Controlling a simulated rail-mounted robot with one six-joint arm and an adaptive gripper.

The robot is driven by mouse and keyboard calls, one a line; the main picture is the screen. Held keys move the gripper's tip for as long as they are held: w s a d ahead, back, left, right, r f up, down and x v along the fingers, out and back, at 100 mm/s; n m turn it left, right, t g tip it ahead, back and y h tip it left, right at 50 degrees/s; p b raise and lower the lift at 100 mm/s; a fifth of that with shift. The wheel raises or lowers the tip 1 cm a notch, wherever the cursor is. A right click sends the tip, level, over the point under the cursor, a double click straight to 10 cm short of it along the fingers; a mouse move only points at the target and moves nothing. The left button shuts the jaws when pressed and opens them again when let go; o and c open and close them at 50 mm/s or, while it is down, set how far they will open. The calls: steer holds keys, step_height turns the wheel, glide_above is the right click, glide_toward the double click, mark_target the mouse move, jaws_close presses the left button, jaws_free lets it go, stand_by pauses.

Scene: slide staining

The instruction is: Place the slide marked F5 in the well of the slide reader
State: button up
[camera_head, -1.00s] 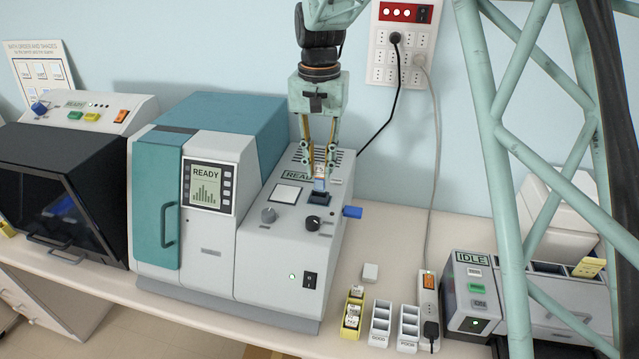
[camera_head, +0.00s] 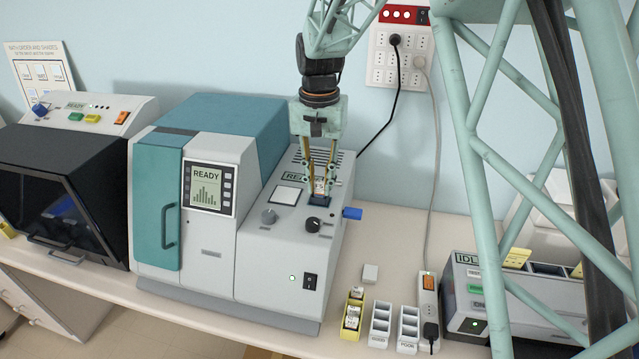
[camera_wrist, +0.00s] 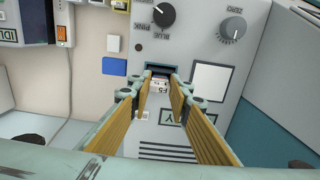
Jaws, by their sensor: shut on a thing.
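My gripper (camera_head: 320,192) points down over the dark well (camera_head: 317,200) on top of the grey slide reader (camera_head: 330,232). It is shut on a small slide (camera_head: 319,185) with a pale marked label, held upright between its fingertips. The slide's lower part is at the well, and how deep it sits is hidden. In the wrist view the slide (camera_wrist: 158,84) lies between the yellow finger pads, against the dark well (camera_wrist: 160,70). Its marking is too small to read.
Beside the well are a dark knob (camera_head: 313,224), a grey knob (camera_head: 268,216) and a white square (camera_head: 286,197). A yellow rack (camera_head: 353,312) and two white racks (camera_head: 381,322) stand on the bench in front.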

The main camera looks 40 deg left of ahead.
steer(key=shift+f, duration=0.15)
steer(key=o, duration=0.9)
steer(key=shift+c, duration=0.2)
step_height(320, 180, up, 12)
stand_by(0.4)
stand_by(0.5)
